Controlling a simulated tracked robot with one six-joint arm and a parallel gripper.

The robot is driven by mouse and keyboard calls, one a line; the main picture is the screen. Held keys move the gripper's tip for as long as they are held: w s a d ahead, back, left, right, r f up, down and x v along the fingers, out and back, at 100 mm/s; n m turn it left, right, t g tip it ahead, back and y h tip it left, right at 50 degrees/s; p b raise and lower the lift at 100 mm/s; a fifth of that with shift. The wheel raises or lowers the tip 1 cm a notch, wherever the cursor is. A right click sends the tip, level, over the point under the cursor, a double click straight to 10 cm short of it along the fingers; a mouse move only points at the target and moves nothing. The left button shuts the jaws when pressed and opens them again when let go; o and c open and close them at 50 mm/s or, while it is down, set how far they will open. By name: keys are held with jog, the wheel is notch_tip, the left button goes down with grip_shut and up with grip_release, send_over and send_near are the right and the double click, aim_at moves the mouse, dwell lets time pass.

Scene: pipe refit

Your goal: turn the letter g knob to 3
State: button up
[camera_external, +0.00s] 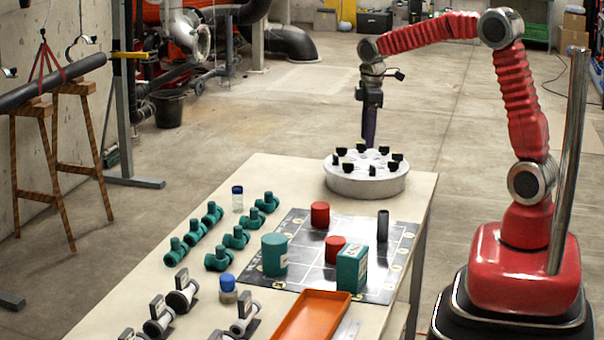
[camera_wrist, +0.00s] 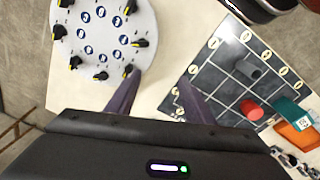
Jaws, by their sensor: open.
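A round pale grey dial plate (camera_external: 366,186) stands at the far end of the table, with several black knobs around its rim. In the wrist view the plate (camera_wrist: 66,100) is at upper left; its knobs have yellow pointer marks and blue round labels sit inside their ring. The letters are too small to read, so I cannot tell which knob is g. My gripper (camera_external: 369,143) points down at the plate's far side. In the wrist view my gripper (camera_wrist: 159,79) is open, with nothing between its fingers; the left fingertip is close to one knob (camera_wrist: 131,68), contact unclear.
A dark grid board (camera_external: 301,262) with red and teal blocks and a dark cylinder (camera_external: 383,226) lies near the plate. Teal pipe fittings (camera_external: 235,237), a small bottle (camera_external: 238,200) and an orange tray (camera_external: 311,318) are farther from it.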

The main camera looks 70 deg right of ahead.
aim_at(348, 168)
jog(key=w+d+r+n, duration=0.2)
jog(key=w+d+n, duration=0.4)
jog(key=n, duration=0.7)
jog(key=shift+w+r+g, duration=0.3)
jog(key=shift+w, duration=0.3)
jog(key=shift+d+f, duration=0.1)
jog(key=shift+f, duration=0.05)
notch_tip(348, 168, down, 14)
jog(key=shift+r, duration=0.25)
jog(key=shift+c, duration=0.2)
jog(key=c, duration=1)
